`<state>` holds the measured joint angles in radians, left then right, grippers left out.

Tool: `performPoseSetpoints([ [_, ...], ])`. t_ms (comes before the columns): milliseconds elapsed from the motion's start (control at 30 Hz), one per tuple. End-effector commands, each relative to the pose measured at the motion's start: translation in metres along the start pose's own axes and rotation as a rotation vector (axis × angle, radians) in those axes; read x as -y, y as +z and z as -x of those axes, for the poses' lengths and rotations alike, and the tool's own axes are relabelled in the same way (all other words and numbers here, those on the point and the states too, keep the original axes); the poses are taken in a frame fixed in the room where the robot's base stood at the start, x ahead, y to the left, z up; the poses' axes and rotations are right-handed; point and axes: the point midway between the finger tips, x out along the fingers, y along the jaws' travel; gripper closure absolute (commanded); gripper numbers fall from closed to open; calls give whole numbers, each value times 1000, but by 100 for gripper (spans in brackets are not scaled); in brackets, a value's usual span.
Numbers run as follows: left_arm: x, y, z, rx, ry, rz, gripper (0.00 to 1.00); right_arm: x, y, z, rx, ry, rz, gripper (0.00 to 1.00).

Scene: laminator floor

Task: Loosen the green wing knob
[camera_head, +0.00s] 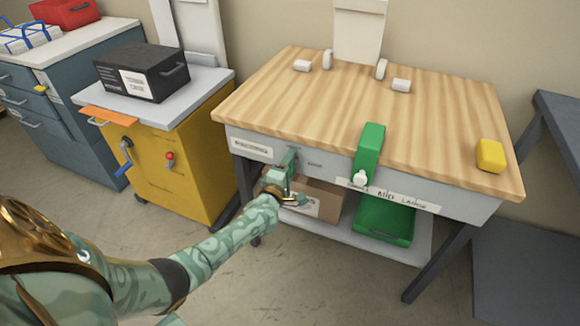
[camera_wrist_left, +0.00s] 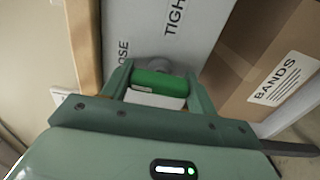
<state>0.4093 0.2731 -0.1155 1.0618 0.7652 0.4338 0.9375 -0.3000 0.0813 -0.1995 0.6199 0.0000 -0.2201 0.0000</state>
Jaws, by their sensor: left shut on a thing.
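The green wing knob (camera_wrist_left: 160,82) shows in the left wrist view as a short green bar with a white part below it, on the pale front panel of the workbench. My left gripper (camera_head: 286,180) is at the bench's front, left of the middle, shut on the knob. In the left wrist view its two fingers stand on either side of the knob. Printed words, one reading "TIGHT" and one ending in "OSE", flank it on the panel (camera_wrist_left: 150,25). My right gripper is not in view.
A cardboard box (camera_head: 322,198) and a green bin (camera_head: 385,220) sit on the shelf below. A yellow cabinet (camera_head: 190,150) stands left.

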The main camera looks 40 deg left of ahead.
Motion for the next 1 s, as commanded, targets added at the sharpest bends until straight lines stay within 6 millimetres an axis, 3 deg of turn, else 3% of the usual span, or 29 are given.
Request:
performPoseSetpoints([
  [33, 2, 0, 1, -1, -4, 5, 64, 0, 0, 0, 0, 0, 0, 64],
  [67, 2, 0, 1, -1, -4, 5, 36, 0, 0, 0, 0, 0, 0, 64],
  [100, 2, 0, 1, -1, -4, 5, 25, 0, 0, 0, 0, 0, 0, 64],
  [133, 2, 0, 1, -1, -4, 5, 20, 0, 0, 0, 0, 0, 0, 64],
  [433, 0, 0, 2, -1, -2, 2, 20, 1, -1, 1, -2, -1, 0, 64],
  [567, -2, 0, 16, 0, -1, 2, 20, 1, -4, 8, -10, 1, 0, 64],
  [1000, -3, 0, 127, 0, -2, 3, 20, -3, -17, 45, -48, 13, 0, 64],
])
